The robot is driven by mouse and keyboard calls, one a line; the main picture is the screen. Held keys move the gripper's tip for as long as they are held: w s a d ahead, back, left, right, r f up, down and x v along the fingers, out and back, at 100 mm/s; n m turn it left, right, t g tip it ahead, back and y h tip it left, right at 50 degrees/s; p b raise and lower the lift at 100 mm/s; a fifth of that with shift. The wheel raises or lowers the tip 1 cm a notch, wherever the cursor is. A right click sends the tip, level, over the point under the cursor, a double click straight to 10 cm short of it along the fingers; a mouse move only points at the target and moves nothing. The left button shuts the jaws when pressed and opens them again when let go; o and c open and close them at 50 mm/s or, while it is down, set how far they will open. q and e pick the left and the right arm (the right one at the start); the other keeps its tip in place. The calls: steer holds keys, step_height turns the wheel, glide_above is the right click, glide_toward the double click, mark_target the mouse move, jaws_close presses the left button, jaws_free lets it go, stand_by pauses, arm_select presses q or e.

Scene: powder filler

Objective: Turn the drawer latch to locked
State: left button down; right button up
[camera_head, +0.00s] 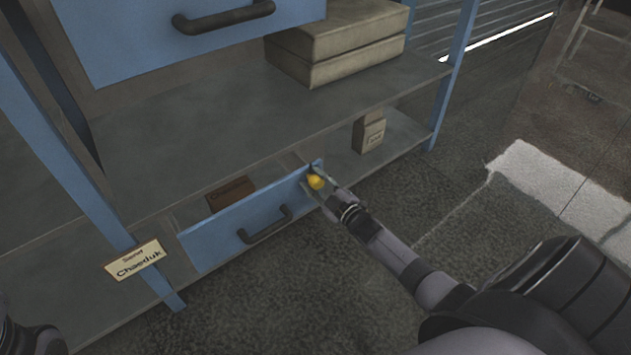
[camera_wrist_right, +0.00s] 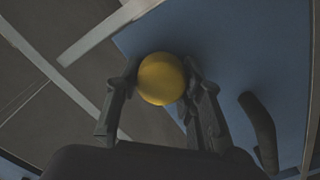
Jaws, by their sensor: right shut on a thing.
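The lower blue drawer (camera_head: 210,243) has a dark handle (camera_head: 266,226) and stands pulled out a little from the shelf unit; a brown block (camera_head: 230,193) shows inside it. A yellow round knob (camera_head: 316,181) sits at the drawer front's upper right corner; I take it to be the latch. My right gripper (camera_head: 318,186) reaches it from the lower right. In the right wrist view the yellow knob (camera_wrist_right: 161,78) lies between the two fingers of my right gripper (camera_wrist_right: 160,88), which is shut on it. Of my left arm only a dark part shows at the bottom left; its gripper is out of view.
A blue upper drawer (camera_head: 130,50) hangs above. Pale boxes (camera_head: 345,45) lie on the middle shelf, and a small beige box (camera_head: 369,132) stands on the lower shelf. A sign (camera_head: 135,260) is on the left post. The floor (camera_head: 330,280) in front is clear.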

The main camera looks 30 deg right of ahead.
steer(key=o, duration=1.2)
steer(key=shift+c, duration=0.2)
steer(key=s, duration=1.2)
steer(key=shift+d, duration=0.45)
